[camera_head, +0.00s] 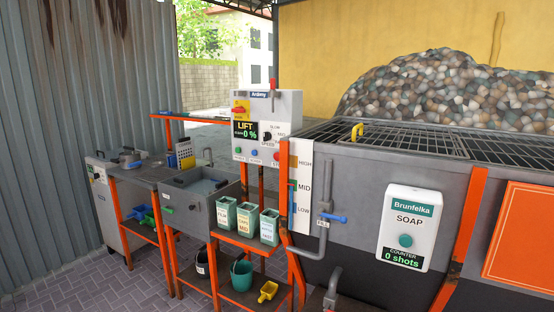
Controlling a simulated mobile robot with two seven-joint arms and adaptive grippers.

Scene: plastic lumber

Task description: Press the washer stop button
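A white control box (267,125) labelled Ardony stands on an orange post in the middle of the view. Its dark display (244,130) reads LIFT 0 %. A red switch on a yellow plate (240,107) is above the display. A black speed knob (266,136) is at its right. Along the lower edge are a green button (238,150), a blue button (254,152) and a red button (276,155); their labels are too small to read surely. A red piece sits on top of the box. Neither of my grippers is in view.
A large grey tank (375,175) with grates stands at the right, bearing a soap dispenser (407,228) reading 0 shots. A sink (199,200), green bins (247,219) and an orange-framed shelf stand below and left of the box. Paved floor (90,270) is clear at the lower left.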

